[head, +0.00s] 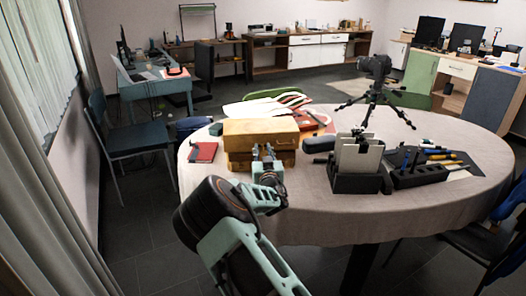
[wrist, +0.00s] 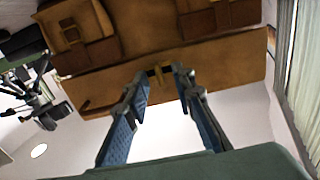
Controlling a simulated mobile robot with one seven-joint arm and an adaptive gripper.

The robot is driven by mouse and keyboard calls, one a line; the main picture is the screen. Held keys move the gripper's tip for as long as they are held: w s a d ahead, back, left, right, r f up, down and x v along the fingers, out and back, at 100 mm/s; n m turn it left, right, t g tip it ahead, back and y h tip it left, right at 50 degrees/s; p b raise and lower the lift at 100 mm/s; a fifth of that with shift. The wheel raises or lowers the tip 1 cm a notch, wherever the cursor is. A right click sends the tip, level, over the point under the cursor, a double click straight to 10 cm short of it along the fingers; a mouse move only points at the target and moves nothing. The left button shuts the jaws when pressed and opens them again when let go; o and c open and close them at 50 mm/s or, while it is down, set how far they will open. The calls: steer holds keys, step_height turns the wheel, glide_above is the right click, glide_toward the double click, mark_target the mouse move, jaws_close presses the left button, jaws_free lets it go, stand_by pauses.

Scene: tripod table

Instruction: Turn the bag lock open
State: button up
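A tan-brown leather bag (head: 258,131) stands on the round table (head: 300,193), left of its middle. In the wrist view the bag (wrist: 235,62) fills the upper part, with its front face towards me and the picture apparently upside down. A small yellowish bag lock (wrist: 160,71) sits on the bag's edge strip. My gripper (head: 264,153) is in front of the bag in the head view. In the wrist view my gripper (wrist: 160,77) is open, with its two fingertips on either side of the lock. I cannot tell whether they touch it. The lock is hidden by my gripper in the head view.
A red notebook (head: 202,152) lies left of the bag. A dark organiser with papers (head: 357,165), a tool tray (head: 420,172) and a camera tripod (head: 375,95) stand to the right. White papers (head: 262,106) lie behind the bag. The table's front edge is clear.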

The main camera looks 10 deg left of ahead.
steer(key=shift+c, duration=0.6)
jaws_close()
steer(key=shift+f+n+b, duration=0.1)
steer(key=shift+n+b, duration=0.2)
steer(key=shift+b, duration=0.2)
steer(key=n+b, duration=0.2)
steer(key=b, duration=0.1)
steer(key=shift+f+n, duration=0.1)
steer(key=shift+n, duration=0.2)
steer(key=n+b, duration=0.4)
steer(key=shift+a+n, duration=0.15)
steer(key=shift+n, duration=0.15)
steer(key=n+b, duration=0.4)
steer(key=n, duration=0.2)
steer(key=shift+b, duration=0.4)
steer(key=shift+n+b, duration=1.1)
steer(key=shift+n, duration=0.9)
